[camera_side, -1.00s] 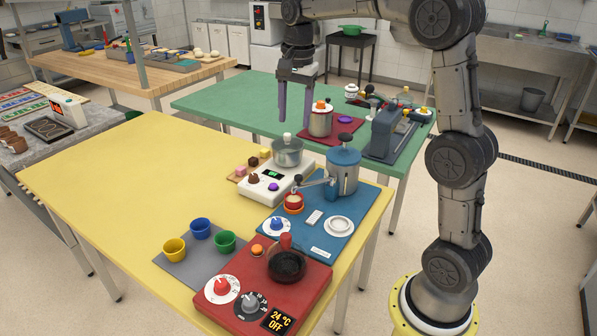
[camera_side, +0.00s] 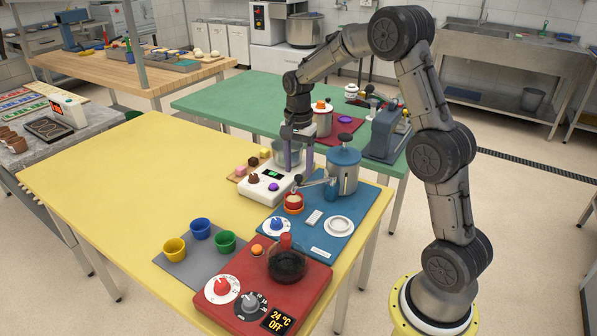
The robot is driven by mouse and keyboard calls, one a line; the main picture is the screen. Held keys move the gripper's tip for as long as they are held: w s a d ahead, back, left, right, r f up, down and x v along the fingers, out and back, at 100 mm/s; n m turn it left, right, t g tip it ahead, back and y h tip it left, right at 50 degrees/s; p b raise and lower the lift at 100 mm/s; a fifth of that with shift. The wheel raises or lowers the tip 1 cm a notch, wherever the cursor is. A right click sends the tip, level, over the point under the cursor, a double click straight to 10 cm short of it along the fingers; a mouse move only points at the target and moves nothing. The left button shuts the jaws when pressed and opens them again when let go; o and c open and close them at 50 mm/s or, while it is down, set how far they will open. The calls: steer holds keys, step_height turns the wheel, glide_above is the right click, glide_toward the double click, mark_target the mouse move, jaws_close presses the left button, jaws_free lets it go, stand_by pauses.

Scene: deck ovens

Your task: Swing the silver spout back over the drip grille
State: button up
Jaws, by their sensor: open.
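The silver spout (camera_side: 316,182) extends left from the lower body of the steel tank (camera_side: 344,182) with a blue lid, on the blue board. Its free end is near a small red-orange cup (camera_side: 293,203). A round white piece (camera_side: 339,227), which may be the drip grille, lies on the board in front of the tank, and the spout points away from it. My gripper (camera_side: 299,170) is open, pointing down with purple fingers apart, above and behind the spout. It partly hides the metal pot on the white scale. I cannot see it touching anything.
The blue board (camera_side: 372,208) also carries a blue-and-white dial (camera_side: 277,227). A white scale (camera_side: 262,192) stands at left, close to my fingers. The red hotplate unit (camera_side: 313,290) with a dark pan is in front. The yellow table (camera_side: 110,190) is clear at left.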

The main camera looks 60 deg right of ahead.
steer(key=shift+f, duration=1.05)
jaws_close()
steer(key=shift+r, duration=0.1)
stand_by(0.6)
